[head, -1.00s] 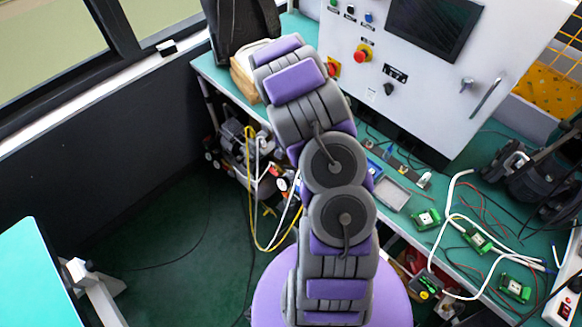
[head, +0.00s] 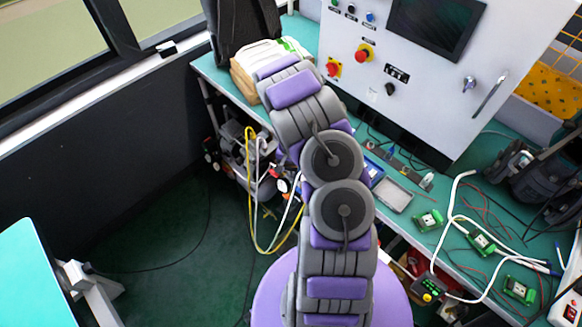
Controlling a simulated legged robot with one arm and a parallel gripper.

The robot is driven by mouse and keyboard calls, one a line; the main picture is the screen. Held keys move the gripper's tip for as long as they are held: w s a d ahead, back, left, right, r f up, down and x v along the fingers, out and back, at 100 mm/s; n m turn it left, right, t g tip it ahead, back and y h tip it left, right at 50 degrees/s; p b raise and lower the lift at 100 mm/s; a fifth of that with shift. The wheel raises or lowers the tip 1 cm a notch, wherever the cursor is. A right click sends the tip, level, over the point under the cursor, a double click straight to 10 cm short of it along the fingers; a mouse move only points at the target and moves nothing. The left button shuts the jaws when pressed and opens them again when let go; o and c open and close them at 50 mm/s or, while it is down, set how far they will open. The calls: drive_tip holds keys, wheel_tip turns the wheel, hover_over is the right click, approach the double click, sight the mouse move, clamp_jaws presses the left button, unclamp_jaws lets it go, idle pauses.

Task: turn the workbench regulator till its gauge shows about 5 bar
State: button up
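My arm reaches up the middle of the head view toward the workbench (head: 225,78). Its far end lies over the bench's left part, and my gripper does not show. A small round white and red part (head: 283,185) sits just left of my arm, below the bench edge, near yellow and white hoses. It may be the regulator's gauge, but it is too small to tell, and no needle or reading can be made out. No regulator knob can be made out.
A grey control cabinet (head: 430,90) with red knobs and a screen stands on the bench. Green circuit boards (head: 480,242) and loose wires lie at the right. A brown and white stack (head: 245,80) and a black bag (head: 240,25) are at the back left.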

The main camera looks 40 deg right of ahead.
drive_tip(key=shift+a, duration=0.2)
drive_tip(key=shift+c, duration=1.4)
drive_tip(key=shift+d, duration=0.1)
drive_tip(key=c, duration=0.4)
drive_tip(key=shift+r, duration=0.1)
drive_tip(key=shift+m, duration=0.3)
drive_tip(key=m+p, duration=0.1)
drive_tip(key=m, duration=0.2)
drive_tip(key=shift+w+m+p, duration=0.1)
drive_tip(key=shift+m+p, duration=0.35)
drive_tip(key=shift+m, duration=2.05)
